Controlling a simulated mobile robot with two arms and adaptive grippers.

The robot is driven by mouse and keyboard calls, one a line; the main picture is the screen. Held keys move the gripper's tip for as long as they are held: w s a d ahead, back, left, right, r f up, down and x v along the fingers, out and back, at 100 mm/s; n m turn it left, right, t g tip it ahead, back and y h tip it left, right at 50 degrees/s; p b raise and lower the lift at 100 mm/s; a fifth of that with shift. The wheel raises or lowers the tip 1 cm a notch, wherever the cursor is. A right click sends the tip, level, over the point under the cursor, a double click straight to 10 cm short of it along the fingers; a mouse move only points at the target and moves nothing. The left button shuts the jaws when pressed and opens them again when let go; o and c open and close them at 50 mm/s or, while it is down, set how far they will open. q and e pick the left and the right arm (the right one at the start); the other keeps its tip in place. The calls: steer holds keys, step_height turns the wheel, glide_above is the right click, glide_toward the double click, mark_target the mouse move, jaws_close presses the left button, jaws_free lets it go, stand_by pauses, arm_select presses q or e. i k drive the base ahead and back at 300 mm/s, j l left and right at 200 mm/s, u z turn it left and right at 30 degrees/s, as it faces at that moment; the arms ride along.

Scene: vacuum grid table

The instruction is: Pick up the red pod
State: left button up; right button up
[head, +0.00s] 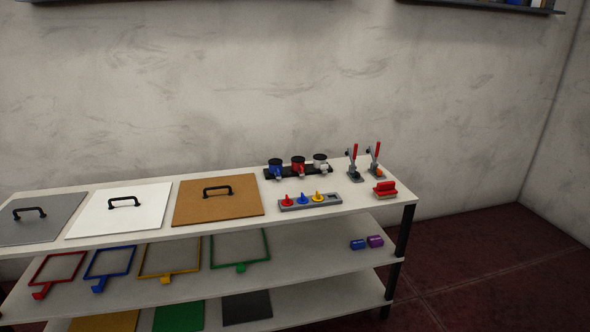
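I cannot tell for sure which red thing is the red pod. A round red piece with a black top (298,164) stands between a blue one (275,168) and a white one (320,162) on a black strip at the back of the top shelf. A small red knobbed piece (287,200) sits in a grey holder (333,204) in front, beside a blue one and a yellow one. A red block-like piece with a pale lower part (385,189) lies near the right end of the top shelf. Neither gripper is in view.
Grey, white and brown panels (218,200) with black handles cover the left of the top shelf (350,206). Two red-handled clamps (354,162) stand at the back right. Coloured frames (240,249) and blue and purple pieces (375,241) lie on the middle shelf. A wall stands behind.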

mark_target(297, 161)
steer(key=u, duration=2.3)
steer(key=z, duration=2.35)
steer(key=i+j, duration=0.25)
steer(key=i, duration=0.2)
steer(key=i+j+u, duration=0.1)
steer(key=i+j, duration=0.2)
steer(key=i, duration=0.15)
steer(key=i+j, duration=0.2)
steer(key=i, duration=0.25)
steer(key=i+j, duration=0.25)
steer(key=i, duration=0.15)
steer(key=u, duration=0.05)
